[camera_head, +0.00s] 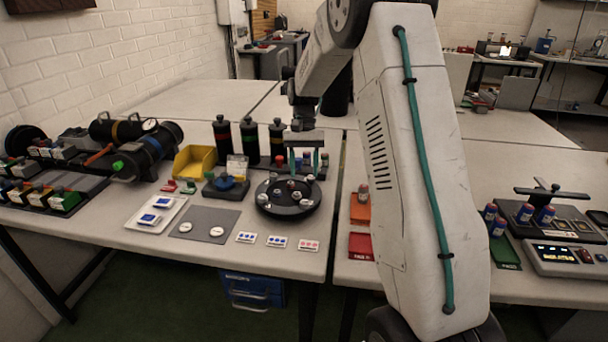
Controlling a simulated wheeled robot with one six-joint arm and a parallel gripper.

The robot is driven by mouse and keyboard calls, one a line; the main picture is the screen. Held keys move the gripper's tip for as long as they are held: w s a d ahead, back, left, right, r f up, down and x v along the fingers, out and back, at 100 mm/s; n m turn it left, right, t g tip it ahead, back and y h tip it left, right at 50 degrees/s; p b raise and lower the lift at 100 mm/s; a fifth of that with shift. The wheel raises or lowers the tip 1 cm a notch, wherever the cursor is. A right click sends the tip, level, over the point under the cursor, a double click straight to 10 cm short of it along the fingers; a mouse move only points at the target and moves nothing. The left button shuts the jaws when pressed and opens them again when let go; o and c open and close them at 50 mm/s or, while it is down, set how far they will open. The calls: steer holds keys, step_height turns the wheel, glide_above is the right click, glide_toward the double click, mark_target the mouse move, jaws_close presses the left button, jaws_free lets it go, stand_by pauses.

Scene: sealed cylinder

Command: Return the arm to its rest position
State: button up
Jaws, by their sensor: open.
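My gripper (305,160) hangs from my arm in the middle of the view. Its two greenish fingers point down and are apart, with nothing seen between them. It is above or just behind a round black turntable (276,208) that holds several small round pieces. My arm's large pale link with a teal cable fills the right centre and hides part of the tables behind it. I cannot tell the exact height of the fingertips over the turntable.
Dark cylinders (250,140) stand close behind the gripper at left. A yellow bin (194,161), a white tray (157,213) and a grey mat (205,224) lie left. Right of my arm are a scale (565,258) and several small canisters (497,222). The back tabletop is mostly clear.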

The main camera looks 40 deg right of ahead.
stand_by(0.4)
steer(key=shift+n+g, duration=0.3)
steer(key=shift+n, duration=0.2)
steer(key=s, duration=0.1)
steer(key=s+a, duration=0.1)
steer(key=s, duration=0.2)
steer(key=shift+a+f, duration=0.25)
steer(key=s+a+r+n+t+h, duration=0.1)
steer(key=s+a+r, duration=0.3)
steer(key=s, duration=0.5)
steer(key=s+a+r+n+t, duration=0.2)
steer(key=s+a+r, duration=0.3)
steer(key=s, duration=0.5)
steer(key=s+a+r+n+t+h, duration=0.1)
steer(key=s+a+r, duration=0.4)
steer(key=s, duration=0.5)
steer(key=shift+a+n+t+h, duration=0.3)
steer(key=shift+a+n+t, duration=0.5)
steer(key=shift+a+n, duration=0.3)
